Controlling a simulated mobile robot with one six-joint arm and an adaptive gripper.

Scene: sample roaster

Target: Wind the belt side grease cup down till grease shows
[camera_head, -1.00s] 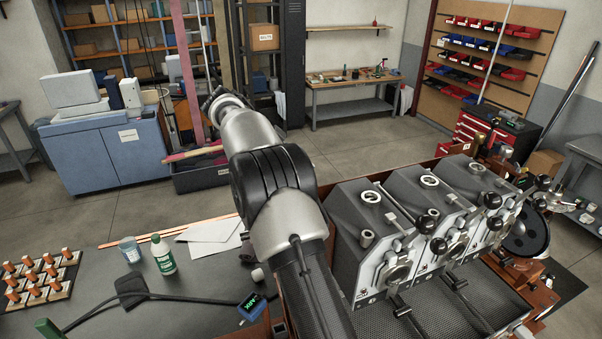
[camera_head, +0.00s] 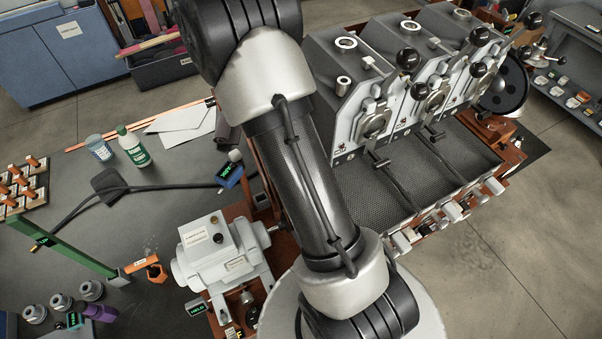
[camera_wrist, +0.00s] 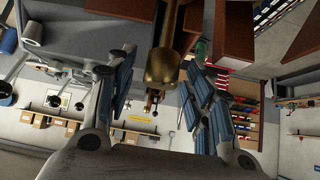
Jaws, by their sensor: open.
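In the wrist view a brass, cup-shaped cylinder (camera_wrist: 163,72), which looks like a grease cup, hangs on a narrower stem from the top of the picture. My gripper (camera_wrist: 160,82) is open, with its blue-padded fingers apart on the left and right of the brass cup. I see a gap on both sides; contact does not show. Whether grease shows on the cup cannot be told. In the head view my arm hides the gripper and I cannot pick out this cup.
The roaster (camera_head: 345,110) with several units stands at upper right. A grey motor-like housing (camera_head: 222,262) sits left of my arm. A green bar (camera_head: 80,250), a bottle (camera_head: 133,147) and a blue display (camera_head: 229,174) are on the bench. Brown blocks (camera_wrist: 232,35) are near the cup.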

